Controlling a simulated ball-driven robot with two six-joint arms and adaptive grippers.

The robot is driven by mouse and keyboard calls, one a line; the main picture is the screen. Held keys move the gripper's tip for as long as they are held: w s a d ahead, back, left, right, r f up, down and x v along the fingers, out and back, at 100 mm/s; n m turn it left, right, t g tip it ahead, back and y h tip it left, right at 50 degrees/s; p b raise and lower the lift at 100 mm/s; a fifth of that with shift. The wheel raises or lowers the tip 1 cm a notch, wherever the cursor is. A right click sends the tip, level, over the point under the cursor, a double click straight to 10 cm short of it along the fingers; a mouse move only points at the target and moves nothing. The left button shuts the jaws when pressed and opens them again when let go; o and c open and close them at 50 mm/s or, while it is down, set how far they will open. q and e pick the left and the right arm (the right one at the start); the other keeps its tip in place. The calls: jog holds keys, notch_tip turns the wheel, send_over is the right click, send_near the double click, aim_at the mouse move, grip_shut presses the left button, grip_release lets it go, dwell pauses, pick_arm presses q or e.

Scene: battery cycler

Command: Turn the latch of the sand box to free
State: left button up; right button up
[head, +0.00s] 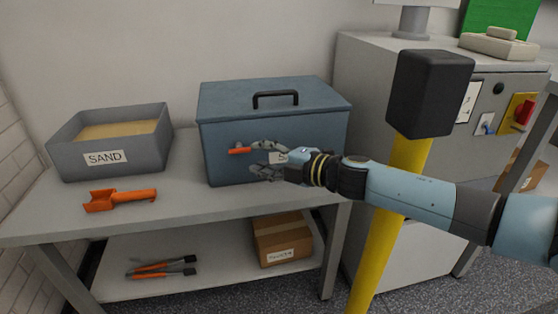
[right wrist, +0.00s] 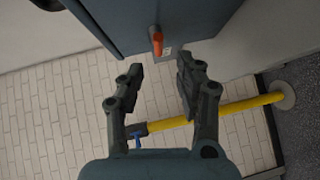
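The blue-grey lidded box (head: 225,105) stands on the bench, its lid down with a black handle (head: 275,97) on top. Its orange latch (head: 240,150) lies about horizontal on the front face. The box's label is partly hidden by my right gripper. My right gripper (head: 257,158) is in front of the box, just right of the latch in the head view. In the right wrist view its fingers (right wrist: 158,70) are spread and empty, and the latch (right wrist: 156,40) shows beyond the fingertips, apparently apart from them. My left gripper is not in view.
An open grey bin (head: 110,160) labelled SAND and an orange scoop (head: 122,199) are at the left of the bench (head: 190,200). A yellow post with a black head (head: 430,90) stands right of the box, behind my right arm. A grey cabinet (head: 365,75) is behind it.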

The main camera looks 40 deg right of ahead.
jog(key=shift+v, duration=2.85)
jog(key=shift+f, duration=0.1)
